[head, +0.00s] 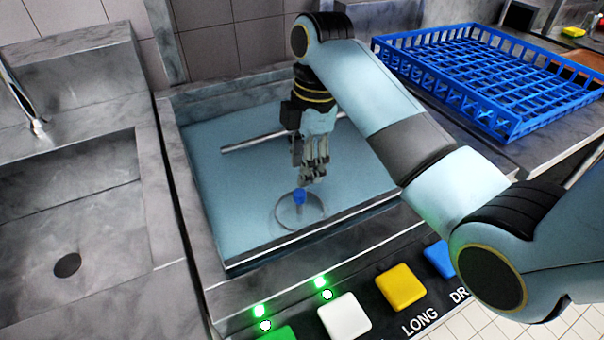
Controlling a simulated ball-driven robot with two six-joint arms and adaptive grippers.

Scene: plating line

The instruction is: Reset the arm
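My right arm comes in from the right and reaches over a sunken, light-blue-topped machine (230,175). My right gripper (313,176) points down above this surface. Its fingers look close together, but I cannot tell whether they are open or shut. I see nothing clearly held in it. A small blue knob-like part (299,196) inside a round ring (283,222) shows just below the fingertips; I cannot tell whether they touch. My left gripper is not in view.
A blue dish rack (510,125) stands on the counter at the right. A grey sink (100,235) with a tap (36,124) is at the left. White (344,316), yellow (400,287), green (278,334) and blue (439,258) buttons line the front; two green lights glow. A bar (255,142) lies behind my gripper.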

